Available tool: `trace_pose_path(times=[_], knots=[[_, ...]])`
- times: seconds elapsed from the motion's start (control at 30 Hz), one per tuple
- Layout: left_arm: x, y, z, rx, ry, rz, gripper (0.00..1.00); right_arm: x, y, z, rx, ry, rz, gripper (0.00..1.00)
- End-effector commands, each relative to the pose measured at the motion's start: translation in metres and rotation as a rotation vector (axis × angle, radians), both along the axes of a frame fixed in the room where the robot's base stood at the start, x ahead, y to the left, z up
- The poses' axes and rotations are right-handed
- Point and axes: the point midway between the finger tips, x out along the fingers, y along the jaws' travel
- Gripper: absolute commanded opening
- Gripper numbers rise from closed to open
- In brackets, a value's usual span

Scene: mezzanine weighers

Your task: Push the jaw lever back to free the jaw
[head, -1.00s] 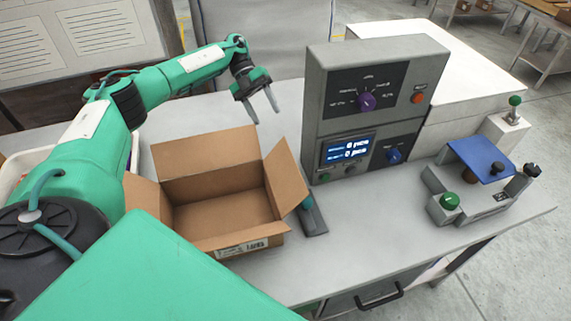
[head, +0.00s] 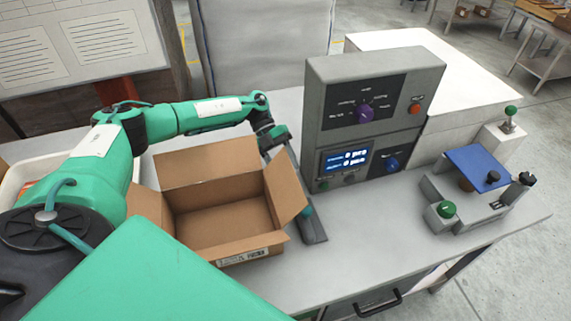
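A clamp fixture (head: 478,212) stands at the right end of the bench. It holds a blue plate (head: 474,160) with a black knob (head: 493,177) on it. A green knob (head: 446,209) is at its front left and a dark knob (head: 526,179) at its right end. I cannot tell for sure which part is the jaw lever. My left gripper (head: 276,150) is low behind the cardboard box, left of the grey control unit. Its fingertips are partly hidden by the box flap, so its opening is unclear. My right gripper is not in view.
An open, empty cardboard box (head: 222,220) stands mid-bench. A grey control unit (head: 372,110) with a lit display stands between it and the fixture. A dark bar with a teal knob (head: 307,213) lies beside the box. A green-topped post (head: 511,112) stands behind the fixture.

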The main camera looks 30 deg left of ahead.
Motion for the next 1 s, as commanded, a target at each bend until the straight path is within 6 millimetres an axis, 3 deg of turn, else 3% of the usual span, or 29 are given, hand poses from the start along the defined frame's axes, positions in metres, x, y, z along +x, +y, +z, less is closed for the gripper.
trace_pose_path(times=[0.47, 0.73, 1.0], knots=[[-0.005, -0.011, -0.009, 0.001, -0.001, 0.001, 0.52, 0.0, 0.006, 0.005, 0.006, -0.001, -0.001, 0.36], [-0.005, -0.01, -0.009, 0.001, -0.001, 0.001, 0.0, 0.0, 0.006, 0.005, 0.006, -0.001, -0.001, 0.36], [-0.002, -0.008, -0.011, -0.038, 0.034, 0.003, 0.0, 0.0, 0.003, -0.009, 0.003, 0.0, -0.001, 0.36]])
